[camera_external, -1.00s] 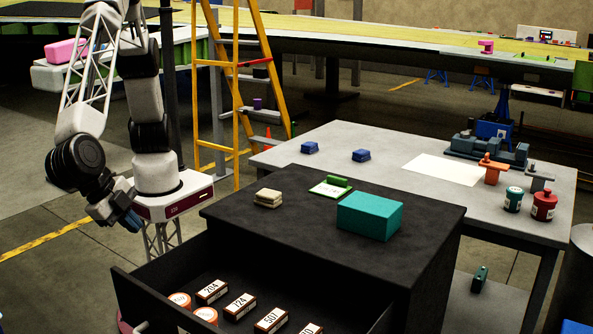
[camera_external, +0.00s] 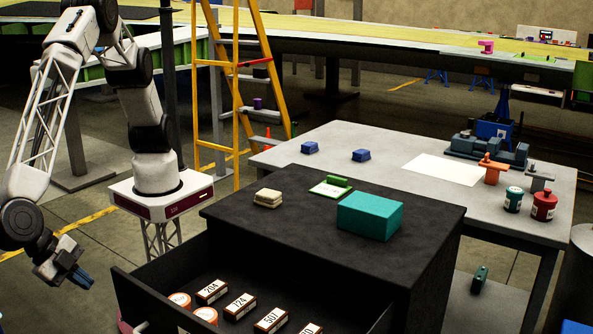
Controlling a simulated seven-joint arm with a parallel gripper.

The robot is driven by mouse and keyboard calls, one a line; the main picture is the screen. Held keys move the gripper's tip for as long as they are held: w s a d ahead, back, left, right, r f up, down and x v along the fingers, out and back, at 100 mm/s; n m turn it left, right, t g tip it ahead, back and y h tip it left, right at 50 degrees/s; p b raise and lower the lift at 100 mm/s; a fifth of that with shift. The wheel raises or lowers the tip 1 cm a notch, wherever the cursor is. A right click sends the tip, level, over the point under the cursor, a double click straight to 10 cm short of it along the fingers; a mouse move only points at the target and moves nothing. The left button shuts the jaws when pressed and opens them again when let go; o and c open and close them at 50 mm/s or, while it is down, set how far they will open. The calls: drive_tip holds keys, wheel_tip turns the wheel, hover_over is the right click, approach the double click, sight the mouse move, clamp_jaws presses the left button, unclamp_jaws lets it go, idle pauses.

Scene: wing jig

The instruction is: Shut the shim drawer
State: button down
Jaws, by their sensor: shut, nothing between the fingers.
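The shim drawer (camera_external: 158,307) is pulled out of the front of the black cabinet (camera_external: 290,240). Inside it lie several labelled boxes, such as box 204 (camera_external: 211,291) and box 124 (camera_external: 240,306), and two round orange-rimmed items (camera_external: 180,300). The lower part of the drawer is cut off by the picture's bottom edge. My gripper (camera_external: 84,281) is shut and empty, left of the drawer's front left corner and apart from it.
A grey table (camera_external: 350,140) with cans and blue parts stands behind. A yellow ladder (camera_external: 240,100) stands at the back. Floor around my gripper looks clear.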

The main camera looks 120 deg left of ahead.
sight(146, 306)
drive_tip(key=x, duration=0.3)
drive_tip(key=a+x, duration=0.1)
drive_tip(key=x, duration=0.3)
drive_tip(key=r+x, duration=0.1)
drive_tip(key=x, duration=0.3)
drive_tip(key=shift+s+a, duration=0.15)
drive_tip(key=shift+a, duration=1.15)
drive_tip(key=shift+a, duration=0.15)
drive_tip(key=a, duration=2.7)
drive_tip(key=shift+a, duration=0.2)
drive_tip(key=shift+d, duration=0.1)
